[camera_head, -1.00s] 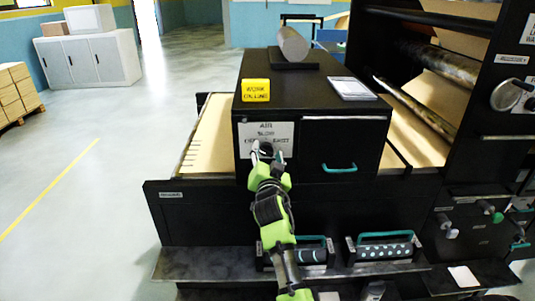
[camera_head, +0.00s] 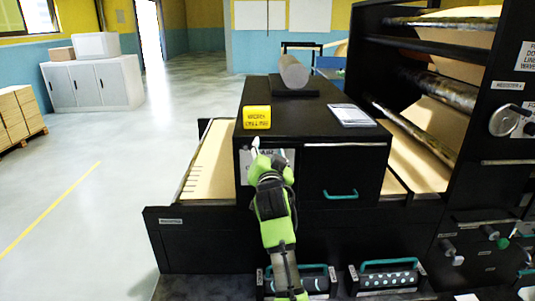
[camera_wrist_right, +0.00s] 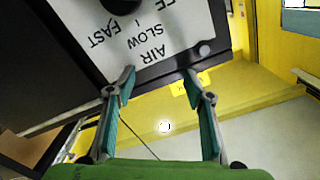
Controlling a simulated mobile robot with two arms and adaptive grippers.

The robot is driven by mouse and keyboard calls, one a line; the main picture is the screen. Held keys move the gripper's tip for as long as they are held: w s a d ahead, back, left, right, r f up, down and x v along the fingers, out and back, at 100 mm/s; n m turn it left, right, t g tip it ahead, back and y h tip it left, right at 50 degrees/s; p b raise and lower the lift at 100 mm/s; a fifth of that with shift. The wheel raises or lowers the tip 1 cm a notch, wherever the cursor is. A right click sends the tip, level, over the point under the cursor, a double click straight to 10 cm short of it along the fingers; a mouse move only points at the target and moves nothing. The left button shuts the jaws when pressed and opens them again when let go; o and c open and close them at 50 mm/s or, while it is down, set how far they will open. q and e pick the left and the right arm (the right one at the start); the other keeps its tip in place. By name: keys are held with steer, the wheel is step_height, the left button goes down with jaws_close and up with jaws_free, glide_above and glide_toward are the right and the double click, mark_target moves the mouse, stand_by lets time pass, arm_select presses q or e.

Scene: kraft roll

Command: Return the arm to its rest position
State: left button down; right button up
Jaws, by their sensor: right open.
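My right arm, green and black, reaches up from the bottom of the head view. Its gripper (camera_head: 268,150) is in front of the black cabinet, overlapping the white AIR SLOW/FAST label, which is mostly hidden there. In the right wrist view the two teal-lined fingers (camera_wrist_right: 158,82) are spread apart with nothing between them. The white label (camera_wrist_right: 150,35) lies beyond the fingertips, with a black round knob (camera_wrist_right: 122,4) at the picture's top edge. Whether the fingers touch the panel cannot be told. My left gripper is in no view.
The black cabinet (camera_head: 345,165) has a teal drawer handle (camera_head: 340,195); a yellow sign (camera_head: 257,117), a paper sheet (camera_head: 351,115) and a grey cylinder (camera_head: 294,73) are on top. Teal-handled units (camera_head: 390,276) sit below. The roll frame (camera_head: 450,120) stands right. Open floor (camera_head: 90,210) lies left.

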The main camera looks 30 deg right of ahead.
steer(key=shift+f, duration=0.1)
steer(key=s+a+f+n+g+y, duration=0.35)
steer(key=s+a+f, duration=0.25)
steer(key=s+f, duration=0.5)
steer(key=s+a+f+n+g+y, duration=0.2)
steer(key=s+a+f+n, duration=0.4)
steer(key=f, duration=0.9)
steer(key=s+a+f+n+g+y, duration=0.1)
steer(key=s+a+f+n+g, duration=0.15)
steer(key=s, duration=0.55)
steer(key=s+a+f+n+g+y, duration=0.15)
steer(key=s+a+f, duration=0.25)
steer(key=s, duration=0.4)
steer(key=s+a+f+n+g+y, duration=0.1)
steer(key=s+a+f+g, duration=0.2)
steer(key=s, duration=0.6)
step_height(320, 180, down, 30)
steer(key=s+r+b, duration=0.1)
steer(key=s+b, duration=0.1)
steer(key=s, duration=0.1)
steer(key=s+d+f+g+b, duration=0.1)
steer(key=s+d+f+g, duration=0.1)
steer(key=s+f, duration=1.3)
steer(key=shift+s+f, duration=0.4)
steer(key=shift+f, duration=0.4)
